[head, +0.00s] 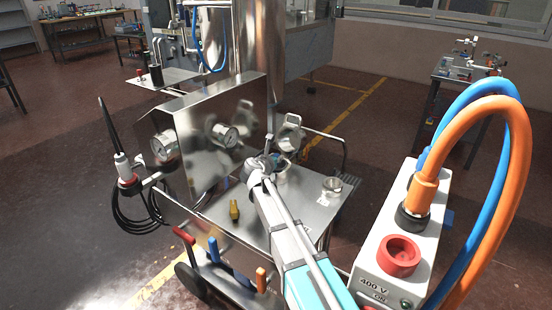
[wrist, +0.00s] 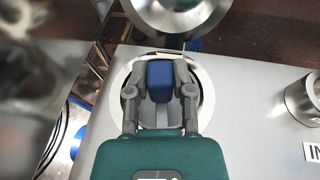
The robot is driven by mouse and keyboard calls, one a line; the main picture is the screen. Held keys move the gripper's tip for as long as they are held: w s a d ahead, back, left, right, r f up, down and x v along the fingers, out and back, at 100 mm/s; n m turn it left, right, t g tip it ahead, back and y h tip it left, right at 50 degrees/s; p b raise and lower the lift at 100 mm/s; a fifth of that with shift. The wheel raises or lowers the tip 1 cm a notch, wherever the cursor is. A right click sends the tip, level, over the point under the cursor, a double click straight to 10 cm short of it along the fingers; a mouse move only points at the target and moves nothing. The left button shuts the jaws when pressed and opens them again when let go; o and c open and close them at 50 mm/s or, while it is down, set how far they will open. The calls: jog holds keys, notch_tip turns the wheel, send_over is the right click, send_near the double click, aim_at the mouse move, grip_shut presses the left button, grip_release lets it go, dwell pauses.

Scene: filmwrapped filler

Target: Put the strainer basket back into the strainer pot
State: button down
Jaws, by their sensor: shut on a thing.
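My gripper (wrist: 160,82) is shut on a blue block, which looks like the grip of the strainer basket (wrist: 159,85). The rest of the basket is hidden under the fingers. In the wrist view, the pale round rim of the strainer pot (wrist: 205,97) shows around and below the fingers. I cannot tell whether the basket is inside the pot or above it. In the head view, my gripper (head: 268,162) is over the steel trolley top, and the strainer pot (head: 284,172) is partly hidden behind it. The pot's round lid (head: 291,136) stands open behind.
A steel cup (head: 332,185) stands right of the pot on the trolley top (head: 215,212). A brass fitting (head: 234,210) stands to the left. A white control box (head: 400,240) with thick hoses is at the right.

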jog(key=shift+s+f+b, duration=0.1)
jog(key=shift+f+b, duration=0.2)
dwell(1.2)
jog(key=shift+c, duration=2)
grip_release()
jog(key=shift+r, duration=0.1)
notch_tip(320, 180, up, 10)
jog(key=p, duration=1)
